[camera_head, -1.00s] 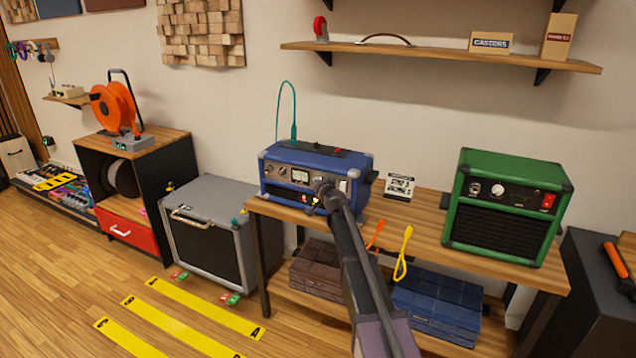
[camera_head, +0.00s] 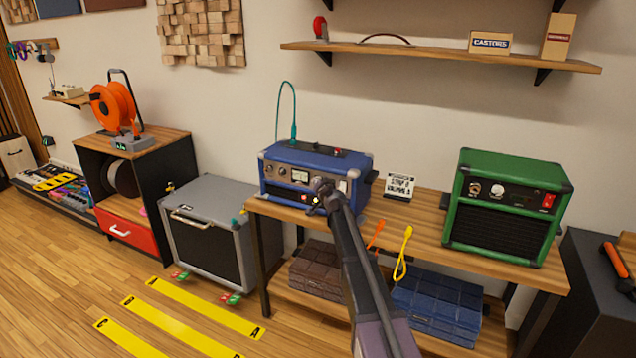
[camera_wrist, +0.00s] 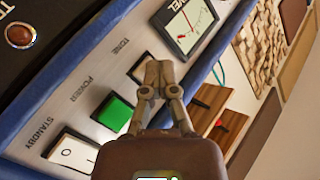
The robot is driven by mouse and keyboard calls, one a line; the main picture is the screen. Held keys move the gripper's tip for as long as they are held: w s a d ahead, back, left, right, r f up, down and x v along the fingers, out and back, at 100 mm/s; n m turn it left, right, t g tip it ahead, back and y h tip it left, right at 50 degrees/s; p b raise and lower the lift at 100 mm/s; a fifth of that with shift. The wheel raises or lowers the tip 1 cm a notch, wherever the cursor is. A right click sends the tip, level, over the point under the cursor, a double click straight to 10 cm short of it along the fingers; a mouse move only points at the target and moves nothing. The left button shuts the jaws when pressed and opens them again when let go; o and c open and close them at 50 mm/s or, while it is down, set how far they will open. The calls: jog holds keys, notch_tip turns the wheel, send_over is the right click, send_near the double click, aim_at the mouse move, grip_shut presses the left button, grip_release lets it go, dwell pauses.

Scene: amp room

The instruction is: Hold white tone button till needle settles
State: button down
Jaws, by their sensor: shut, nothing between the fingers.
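The blue amp (camera_head: 312,172) sits at the left end of the wooden bench. My gripper (camera_wrist: 158,78) is shut and empty, its tips at the front panel by the TONE label. The tone button (camera_wrist: 138,68) is mostly hidden behind the fingertips; only part of its dark frame and pale face shows. I cannot tell whether the tips touch or press it. The level meter (camera_wrist: 190,22), pale with a red needle, is just beyond the tips; it also shows in the head view (camera_head: 299,175). In the head view my gripper (camera_head: 322,190) covers the panel's right part.
In the wrist view a green power button (camera_wrist: 115,113) and a white standby switch (camera_wrist: 72,153) sit beside the tone button. A grey cabinet (camera_head: 207,235) is left of the bench.

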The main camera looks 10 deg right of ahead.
dwell(0.3)
jog(key=shift+s+a, duration=0.55)
jog(key=shift+s, duration=0.15)
jog(key=shift+s, duration=0.1)
jog(key=shift+s+a, duration=0.75)
jog(key=shift+s, duration=0.2)
jog(key=shift+s+a, duration=0.75)
jog(key=shift+s, duration=0.2)
